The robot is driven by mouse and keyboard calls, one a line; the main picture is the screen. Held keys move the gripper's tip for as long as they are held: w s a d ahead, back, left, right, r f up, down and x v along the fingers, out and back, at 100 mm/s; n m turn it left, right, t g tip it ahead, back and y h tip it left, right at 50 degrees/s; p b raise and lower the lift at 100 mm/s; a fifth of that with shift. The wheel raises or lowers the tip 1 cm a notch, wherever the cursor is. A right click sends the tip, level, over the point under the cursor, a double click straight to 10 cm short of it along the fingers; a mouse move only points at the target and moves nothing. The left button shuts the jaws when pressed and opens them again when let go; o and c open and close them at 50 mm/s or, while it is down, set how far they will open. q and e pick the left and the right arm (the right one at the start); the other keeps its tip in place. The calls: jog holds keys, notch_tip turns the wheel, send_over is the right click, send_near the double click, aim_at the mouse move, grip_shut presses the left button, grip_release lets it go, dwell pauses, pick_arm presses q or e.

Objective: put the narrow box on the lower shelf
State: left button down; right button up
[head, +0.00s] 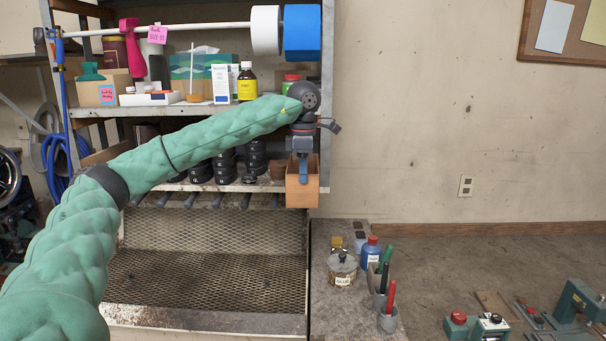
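The narrow box (301,198) is a tan-brown upright box at the right end of the rack. My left gripper (303,170) points down at its top, with a blue-grey finger against the front face. It looks shut on the box; the other finger is hidden. The lower shelf (240,187) runs behind, and the box's bottom shows below the shelf's front edge, so the box appears in front of it. Whether it touches the shelf I cannot tell. My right gripper is not in view.
Several black round parts (225,168) stand along the lower shelf, with a small brown pot (278,169) left of the box. The upper shelf (150,109) holds bottles and boxes. A mesh tray (210,250) lies below. A glue pot (342,269) and pens stand on the bench at right.

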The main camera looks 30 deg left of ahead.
pick_arm(q)
jog(key=shift+w+a+f, duration=0.1)
jog(key=shift+w+a, duration=0.4)
jog(key=shift+w, duration=0.3)
jog(key=shift+w+a, duration=0.45)
jog(key=shift+w, duration=0.35)
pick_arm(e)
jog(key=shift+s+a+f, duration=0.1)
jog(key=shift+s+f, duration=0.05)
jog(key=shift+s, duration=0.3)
pick_arm(q)
jog(key=shift+w+a, duration=0.15)
jog(key=shift+w, duration=0.05)
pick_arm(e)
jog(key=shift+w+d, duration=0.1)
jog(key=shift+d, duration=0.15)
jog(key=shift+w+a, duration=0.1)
